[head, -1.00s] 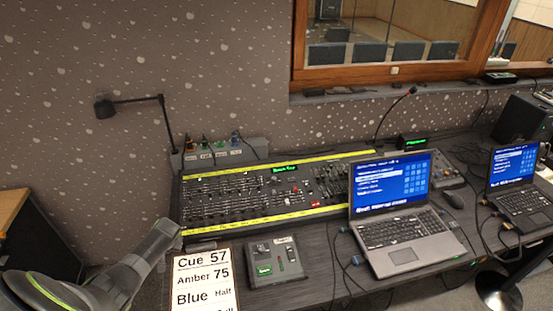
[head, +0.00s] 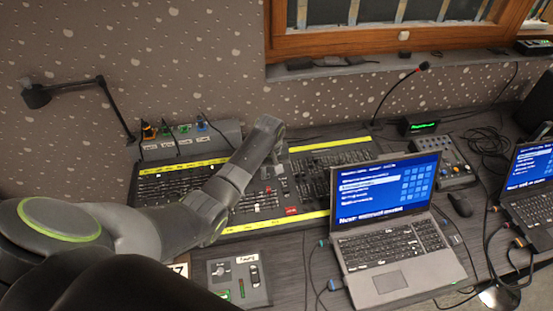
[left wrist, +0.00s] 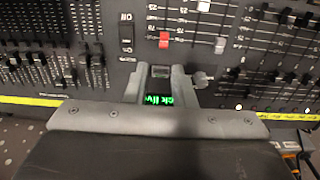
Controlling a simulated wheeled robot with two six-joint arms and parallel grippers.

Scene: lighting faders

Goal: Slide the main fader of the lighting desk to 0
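The lighting desk (head: 260,228) lies on the table, with rows of faders between yellow strips. A red fader cap (head: 268,191) stands near its middle; it also shows in the left wrist view (left wrist: 164,40), beside a scale. A pale fader cap (left wrist: 219,45) is right of it there. No label that I can read says which is the main fader. My left gripper (head: 278,152) is over the desk's far middle, apart from both caps. In the left wrist view its fingers (left wrist: 162,72) are apart and hold nothing, near a green-lit display (left wrist: 160,99). My right gripper is out of view.
A laptop (head: 390,275) stands against the desk's right front. A small fader box (head: 239,282) sits in front of the desk. A gooseneck microphone (head: 398,88) and a lamp (head: 70,86) rise behind. My arm mostly covers a printed card (head: 180,268).

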